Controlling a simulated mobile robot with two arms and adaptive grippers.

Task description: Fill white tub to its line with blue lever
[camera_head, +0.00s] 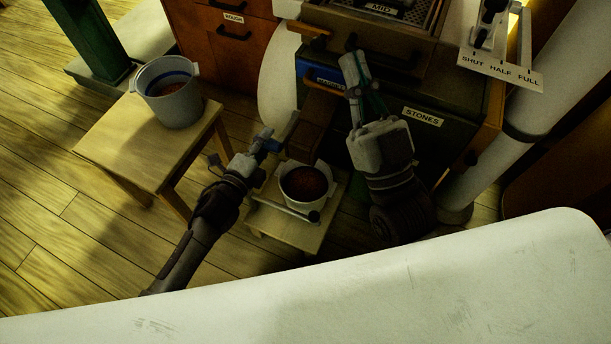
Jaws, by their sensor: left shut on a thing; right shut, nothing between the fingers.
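The white tub (284,196) stands on a low wooden stool under a brown wooden chute (314,122). Dark reddish-brown material fills part of it; I cannot make out a fill line. The blue lever (272,146) is at the chute's left side, above the tub, and mostly covered. My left gripper (265,139) is shut on the blue lever. My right gripper (352,46) is shut and empty, raised in front of the machine, to the right of an orange-brown handle (314,37).
A grey bucket (174,106) with a blue band inside and dark contents stands on a wooden stool (125,150) at left. A machine front carries a STONES label (423,116). A SHUT-HALF-FULL scale (500,71) is at upper right. Floor is clear at lower left.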

